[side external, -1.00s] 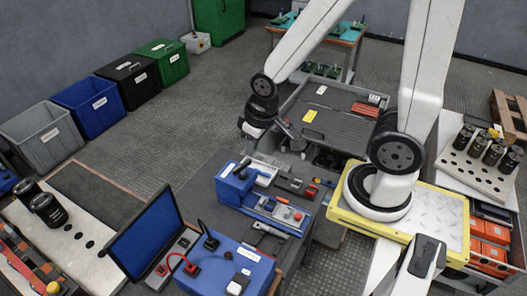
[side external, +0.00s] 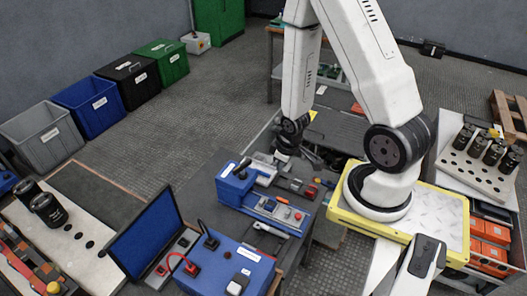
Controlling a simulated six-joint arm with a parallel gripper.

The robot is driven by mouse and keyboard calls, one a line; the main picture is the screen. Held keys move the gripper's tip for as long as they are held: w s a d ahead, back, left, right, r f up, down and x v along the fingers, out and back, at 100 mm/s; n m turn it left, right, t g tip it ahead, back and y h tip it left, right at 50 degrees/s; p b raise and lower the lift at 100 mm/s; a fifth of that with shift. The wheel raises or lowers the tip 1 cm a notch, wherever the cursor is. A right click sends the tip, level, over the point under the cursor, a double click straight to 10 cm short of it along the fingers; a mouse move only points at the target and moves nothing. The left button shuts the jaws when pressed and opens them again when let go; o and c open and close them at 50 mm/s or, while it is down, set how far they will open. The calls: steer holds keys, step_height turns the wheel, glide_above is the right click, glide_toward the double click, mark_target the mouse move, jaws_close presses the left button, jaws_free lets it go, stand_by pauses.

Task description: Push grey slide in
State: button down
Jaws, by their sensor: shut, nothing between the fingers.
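A grey cabinet-like unit with a dark flat top (side external: 345,128) stands behind the blue device, partly hidden by my arm. I cannot tell for sure which part is the grey slide; small grey and dark parts (side external: 290,183) lie along the near edge of this unit. My gripper (side external: 281,158) is low at this near edge, just behind the blue device. It is small, dark and partly hidden by the wrist, and its fingers look closed with nothing seen in them. I cannot tell whether it touches the unit.
A blue device (side external: 262,207) with a red button stands just in front of my gripper. A blue laptop-like screen (side external: 146,236) and a blue box with red plugs (side external: 228,268) are nearer. Capacitors stand in a rack (side external: 480,160) at right. Bins (side external: 45,138) line the left wall.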

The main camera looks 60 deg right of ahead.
steer(key=s+f, duration=1)
steer(key=f, duration=0.2)
steer(key=shift+s+d+f+y, duration=0.2)
steer(key=shift+d+f+y, duration=0.1)
steer(key=shift+f, duration=0.05)
steer(key=shift+f, duration=0.15)
steer(key=shift+s+x, duration=0.25)
steer(key=shift+x, duration=1)
steer(key=shift+s+x, duration=0.25)
steer(key=shift+x, duration=1)
steer(key=shift+s+x, duration=0.25)
steer(key=shift+x, duration=0.95)
steer(key=shift+f, duration=0.25)
steer(key=shift+w, duration=0.3)
